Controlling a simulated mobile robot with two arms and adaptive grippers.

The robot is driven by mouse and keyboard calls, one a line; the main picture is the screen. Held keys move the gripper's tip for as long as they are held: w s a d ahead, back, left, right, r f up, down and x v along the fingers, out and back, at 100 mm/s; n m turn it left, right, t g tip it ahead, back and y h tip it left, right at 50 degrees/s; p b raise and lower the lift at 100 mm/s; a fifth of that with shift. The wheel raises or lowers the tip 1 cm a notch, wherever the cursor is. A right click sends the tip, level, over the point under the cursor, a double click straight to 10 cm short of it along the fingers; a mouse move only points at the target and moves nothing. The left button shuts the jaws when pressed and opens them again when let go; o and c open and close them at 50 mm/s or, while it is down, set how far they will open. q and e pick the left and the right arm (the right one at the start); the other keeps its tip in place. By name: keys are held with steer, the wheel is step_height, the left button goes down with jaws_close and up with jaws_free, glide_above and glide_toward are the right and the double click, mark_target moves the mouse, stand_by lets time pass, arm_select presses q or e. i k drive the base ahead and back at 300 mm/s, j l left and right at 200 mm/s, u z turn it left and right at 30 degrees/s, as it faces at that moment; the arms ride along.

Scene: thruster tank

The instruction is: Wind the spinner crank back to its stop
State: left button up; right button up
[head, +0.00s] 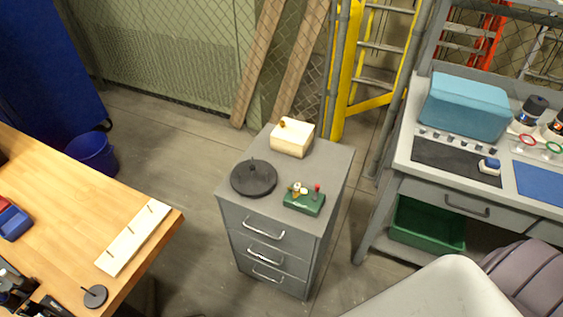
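A grey drawer cabinet (229,205) stands in the middle of the head view. On its top, a small green box (305,204) at the front right carries brass-coloured parts and a red-knobbed upright (317,188). A flat black disc (254,179) with a short upright peg lies at the left. A cream box (292,139) with a small orange-brown knob (282,122) stands at the back. I cannot tell for sure which of these bears the spinner crank, or its angle. Dark mechanical parts (18,287) at the lower left edge may be my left gripper; its fingers are unclear. My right gripper is not seen.
A wooden table (70,205) at left holds a white pegged board (133,238) and a small black disc (95,297). A grey workbench (398,166) with a teal case (466,107) stands at right. Open floor lies between the table and the cabinet.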

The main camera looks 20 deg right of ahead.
mark_target(314, 198)
steer(key=z, duration=1)
